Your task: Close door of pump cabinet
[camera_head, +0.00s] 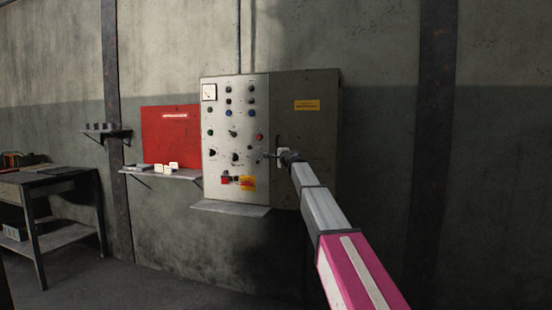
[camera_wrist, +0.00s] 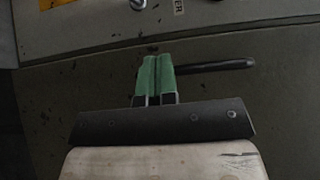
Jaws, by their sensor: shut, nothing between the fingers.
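A grey cabinet hangs on the wall in the head view. Its light left panel (camera_head: 237,130) carries buttons and a gauge. To its right is a darker, plain door (camera_head: 308,135) with a yellow label (camera_head: 306,105). My gripper (camera_head: 270,155) is at the seam between them, fingers together and empty. In the wrist view, the green fingertips (camera_wrist: 155,60) point at the door (camera_wrist: 90,85), beside a dark bar handle (camera_wrist: 215,66). I cannot tell whether they touch the door, or whether it is fully shut.
A narrow shelf (camera_head: 230,208) juts out below the left panel. A red board (camera_head: 170,130) and another wall shelf (camera_head: 160,174) with small items are to the left. A workbench (camera_head: 55,190) stands at the far left. The wall right of the cabinet is clear apart from a dark column (camera_head: 434,120).

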